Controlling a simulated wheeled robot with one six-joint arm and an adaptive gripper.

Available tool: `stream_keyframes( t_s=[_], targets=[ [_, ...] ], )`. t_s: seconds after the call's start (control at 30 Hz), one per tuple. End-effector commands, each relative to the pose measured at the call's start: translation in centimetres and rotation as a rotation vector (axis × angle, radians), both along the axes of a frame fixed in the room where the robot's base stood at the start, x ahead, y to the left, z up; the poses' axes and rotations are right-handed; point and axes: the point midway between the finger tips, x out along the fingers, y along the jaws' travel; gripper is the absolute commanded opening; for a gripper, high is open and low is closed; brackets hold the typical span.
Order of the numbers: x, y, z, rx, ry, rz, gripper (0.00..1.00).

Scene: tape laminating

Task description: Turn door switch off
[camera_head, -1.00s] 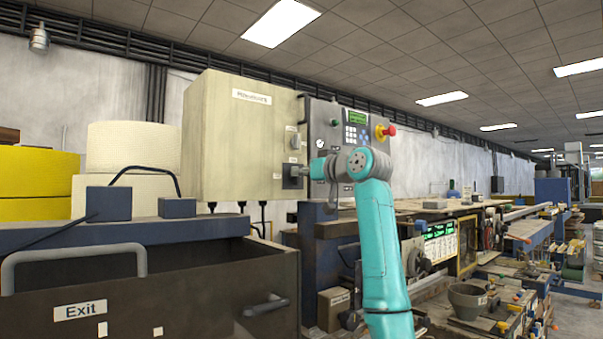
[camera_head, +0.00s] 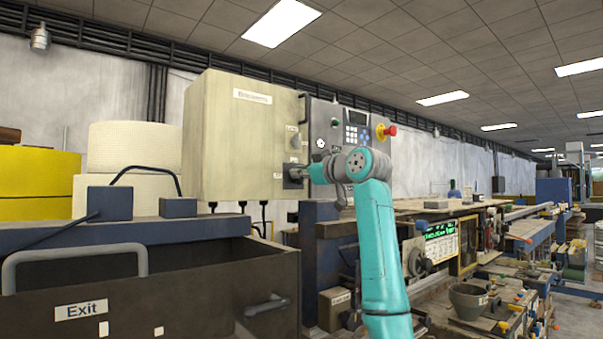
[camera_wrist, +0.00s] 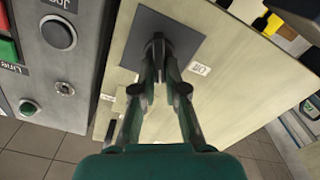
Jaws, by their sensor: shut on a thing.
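The door switch is a dark knob (camera_wrist: 158,40) on a dark square plate (camera_wrist: 180,28), fixed to the side of a beige cabinet (camera_head: 235,135). In the head view the plate (camera_head: 289,183) sits low on the cabinet's right-hand face. My gripper (camera_wrist: 158,52) is shut on the knob. Its two fingers meet around it in front of the plate and hide part of it. The gripper (camera_head: 301,174) also shows in the head view, where it reaches the plate from the right. A small white label (camera_wrist: 200,68) is beside the plate; its text is hard to read.
A grey control panel (camera_head: 338,125) with a keypad and a red emergency button (camera_head: 390,131) stands right behind my wrist. A dark bin (camera_head: 190,300) marked Exit is at the lower left. A cluttered workbench (camera_head: 470,207) extends to the right.

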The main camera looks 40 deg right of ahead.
Motion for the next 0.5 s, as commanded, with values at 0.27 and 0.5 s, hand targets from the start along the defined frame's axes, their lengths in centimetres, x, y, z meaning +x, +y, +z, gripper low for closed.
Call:
stream_keyframes(
  t_s=[0.27,0.5],
  targets=[
    [0.01,0.31,-0.22,-0.263,-0.009,0.001,0.0],
    [0.0,0.49,-0.46,-0.491,-0.016,0.001,0.0]
  ],
)
